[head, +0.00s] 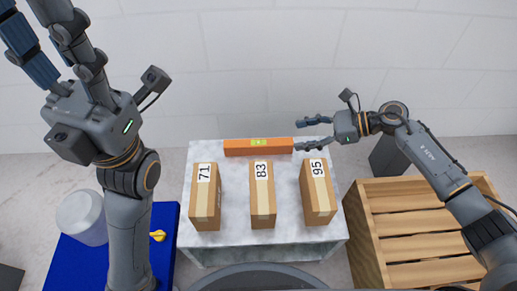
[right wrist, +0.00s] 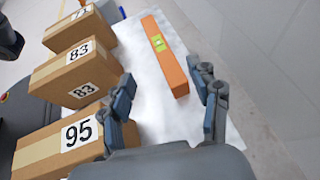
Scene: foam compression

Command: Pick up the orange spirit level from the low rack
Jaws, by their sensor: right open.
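The orange spirit level (head: 240,149) lies flat along the back edge of the pale grey low rack (head: 235,237), behind a row of boxes. Its yellow-green vial faces up. In the right wrist view, the level (right wrist: 175,65) lies beyond my fingertips, roughly between their lines. My right gripper (head: 312,134) is open and empty just right of the level's right end; its fingers also show in the right wrist view (right wrist: 166,82). I cannot tell its exact height above the rack. My left gripper (head: 28,12) is raised at the upper left, fingers apart, empty, far from the level.
Cardboard boxes marked 71 (head: 205,200), 83 (head: 262,195) and 95 (head: 318,195) stand on the rack in front of the level. A slatted wooden crate (head: 420,222) stands right. A blue mat (head: 75,265) with a white tub (head: 82,217) lies left. A white wall rises behind.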

